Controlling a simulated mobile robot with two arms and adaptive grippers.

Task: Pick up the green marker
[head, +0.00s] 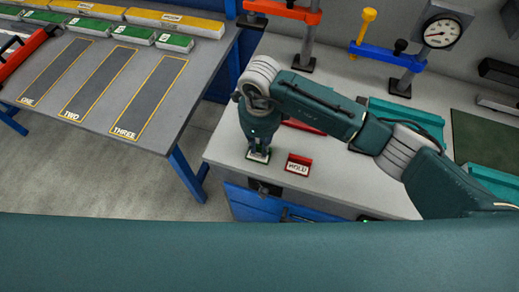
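My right gripper (258,147) points straight down at the left end of the grey workbench (225,150). A small green piece with a pale label face (257,156), apparently the green marker, shows right at its fingertips. The gripper hides most of this piece, and I cannot tell whether the fingers are closed on it or only around it. A red marker reading "HOLD" (298,164) stands on the bench just to the right, apart from the gripper. My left gripper is not in view.
A grey table (140,75) at left has outlined strips ONE, TWO and THREE, with green and yellow blocks behind. A red clamp stand (305,50), a blue clamp stand (385,53) and a round gauge (441,32) stand at the back. A floor gap separates table and bench.

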